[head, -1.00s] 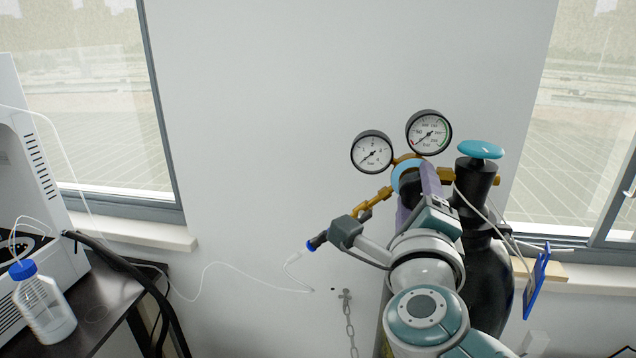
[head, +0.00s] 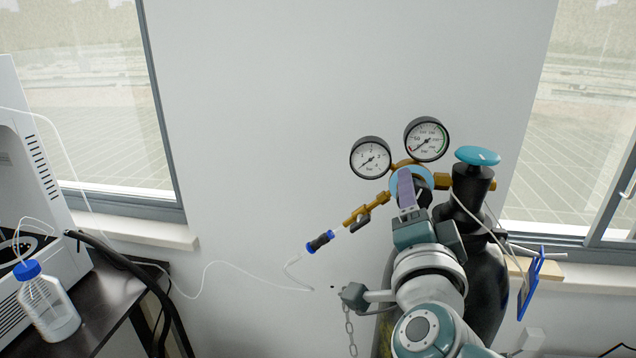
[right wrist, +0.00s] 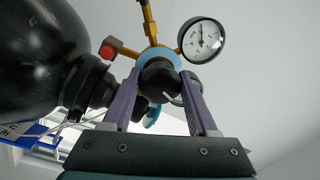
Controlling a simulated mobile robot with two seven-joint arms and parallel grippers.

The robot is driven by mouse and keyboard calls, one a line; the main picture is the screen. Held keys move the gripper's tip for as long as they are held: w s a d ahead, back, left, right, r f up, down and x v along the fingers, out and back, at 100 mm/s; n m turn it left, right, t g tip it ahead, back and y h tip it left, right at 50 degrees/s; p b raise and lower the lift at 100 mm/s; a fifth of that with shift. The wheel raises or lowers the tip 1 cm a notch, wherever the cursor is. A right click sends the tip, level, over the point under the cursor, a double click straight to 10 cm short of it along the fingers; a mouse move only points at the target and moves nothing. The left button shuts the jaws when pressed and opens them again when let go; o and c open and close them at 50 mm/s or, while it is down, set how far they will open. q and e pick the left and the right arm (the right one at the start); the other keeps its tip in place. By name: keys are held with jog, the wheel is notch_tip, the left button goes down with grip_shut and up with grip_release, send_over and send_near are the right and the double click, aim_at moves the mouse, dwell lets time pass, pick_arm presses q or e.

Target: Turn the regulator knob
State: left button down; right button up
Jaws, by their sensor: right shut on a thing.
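The regulator is a brass body with a light blue disc (head: 402,186) on top of the gas cylinder (head: 484,290). Two round gauges stand above it, a left gauge (head: 371,158) and a right gauge (head: 427,139). My right gripper (head: 420,184) reaches up to the regulator's front. In the right wrist view its purple fingers lie on both sides of the black regulator knob (right wrist: 159,82), shut on it. In the head view the fingers hide most of the knob. My left gripper is not in view.
A teal-topped cylinder valve (head: 477,156) stands just right of the regulator. A brass outlet with a black and blue connector (head: 320,241) and thin tube runs down left. A chain (head: 350,330) hangs on the wall. A bottle (head: 47,305) stands at far left.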

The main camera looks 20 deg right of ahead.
jog(key=shift+r+n, duration=0.15)
jog(key=shift+n, duration=0.85)
jog(key=o, duration=1.1)
jog(key=shift+o, duration=1.3)
